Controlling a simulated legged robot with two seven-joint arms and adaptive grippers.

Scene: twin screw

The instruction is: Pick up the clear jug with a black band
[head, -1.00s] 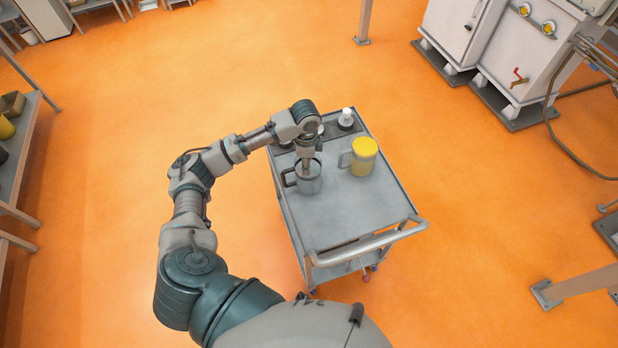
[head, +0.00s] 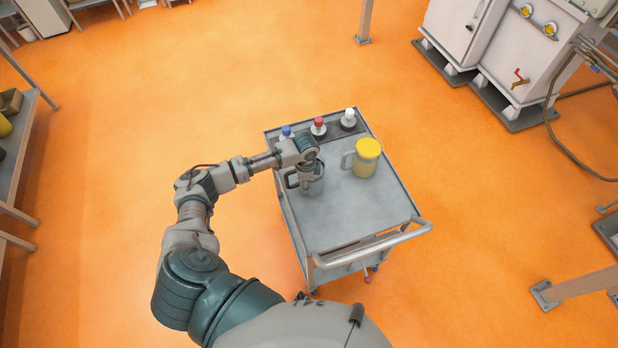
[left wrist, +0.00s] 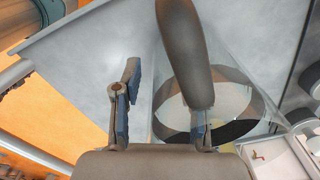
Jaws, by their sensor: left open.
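The clear jug (head: 315,187) stands on the cart's top, on its left side, with its handle toward the left. In the left wrist view, the jug (left wrist: 228,75) is see-through with a dark band around it. Its thick grey-brown handle (left wrist: 183,50) rises in front of the jug, between the two fingers or just beyond them; the exact depth is unclear. My left gripper (left wrist: 163,115) is open and empty. In the head view the left gripper (head: 304,182) is at the jug's handle side and partly covers the jug. My right gripper is not in view.
A yellow jug with a yellow lid (head: 365,160) stands to the right on the grey cart (head: 350,215). Small bottles with blue (head: 286,132), red (head: 318,127) and white (head: 348,118) caps line the back. The cart's front half is clear.

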